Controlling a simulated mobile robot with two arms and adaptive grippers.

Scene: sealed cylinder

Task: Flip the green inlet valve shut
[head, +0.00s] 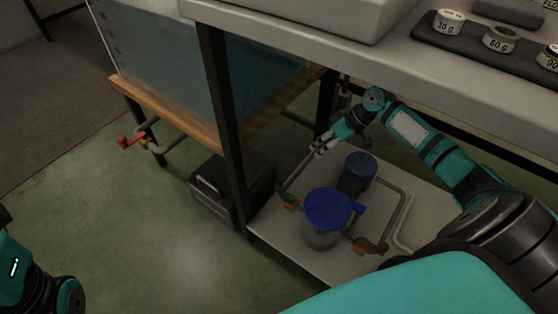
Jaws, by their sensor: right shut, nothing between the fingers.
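The green inlet valve handle (281,189) sits on a brass fitting at the left of the blue-lidded clear cylinder (322,236), on the low shelf under the bench. A thin grey pipe (297,173) slopes up from the valve towards my right gripper. My right gripper (319,150) is shut and empty, pointing down and left, above and to the right of the green handle. It looks apart from the handle, but its fingertips overlap the top of the pipe, so I cannot tell if they touch it. My left arm shows at the lower left; its gripper is out of view.
A blue cylinder (357,176) stands behind the clear one. The bench leg (222,105) and a dark box (231,190) stand left. A red-handled valve (131,141) hangs below the tank.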

